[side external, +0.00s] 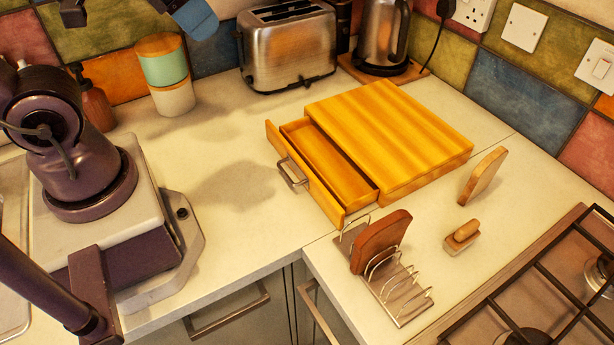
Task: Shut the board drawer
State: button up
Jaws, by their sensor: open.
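The board drawer (306,172) is the front part of a yellow-orange wooden board box (390,135) on the pale counter. It is pulled out toward the lower left. Its tray (328,165) looks empty. A metal bar handle (291,174) is on its front panel. My gripper cannot be made out. A dark part with a blue end (197,18) is cut off by the top edge, and I cannot tell what it is. Nothing touches the drawer or its handle.
A wire toast rack (400,291) with a brown slice (380,242) stands just below the drawer's lower corner. A toaster (288,47), kettle (383,35) and canister (165,72) stand behind. A hob (560,285) is at right. Counter left of the drawer is clear.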

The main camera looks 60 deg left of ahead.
jog(key=c, duration=0.3)
jog(key=shift+w+d+f, duration=0.1)
jog(key=shift+d+f, duration=0.1)
jog(key=shift+f, duration=0.15)
jog(key=shift+c, duration=0.8)
jog(key=n+g, duration=0.4)
jog(key=n, duration=1.4)
send_near(287, 175)
jog(key=f, duration=0.5)
jog(key=w+f, duration=0.1)
jog(key=f, duration=0.2)
jog(key=shift+c, duration=0.5)
grip_shut()
